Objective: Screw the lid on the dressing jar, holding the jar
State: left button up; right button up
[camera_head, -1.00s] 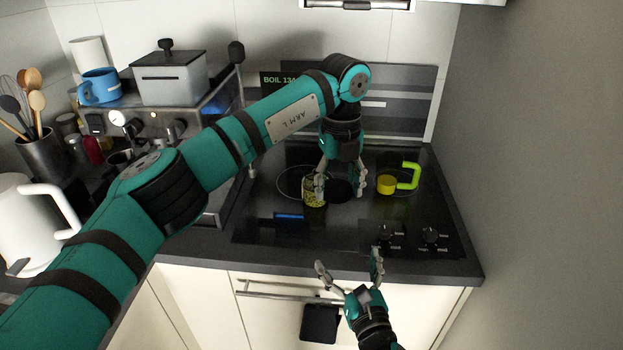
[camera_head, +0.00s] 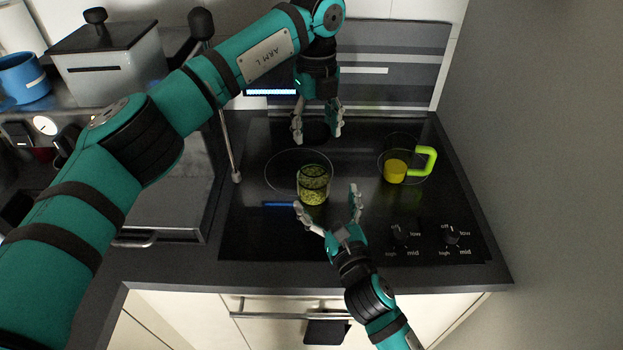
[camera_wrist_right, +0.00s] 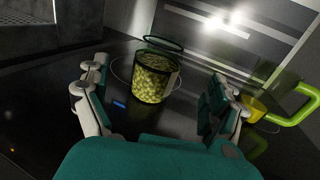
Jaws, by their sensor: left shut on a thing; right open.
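The dressing jar (camera_head: 313,190) is clear glass with green contents and stands upright on the black hob. In the right wrist view the jar (camera_wrist_right: 153,82) shows an open rim and sits ahead of and between my right fingers. My left gripper (camera_head: 318,136) is behind and above the jar, pointing down, shut on a dark round thing that looks like the lid (camera_head: 317,130); the lid is partly hidden by the fingers. My right gripper (camera_head: 328,208) is open and empty, just in front of the jar and apart from it.
Control knobs (camera_head: 452,236) are at the front right. A wall closes the right side.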

aim_at(309, 164)
jog(key=x, duration=1.2)
grip_shut()
dwell(0.7)
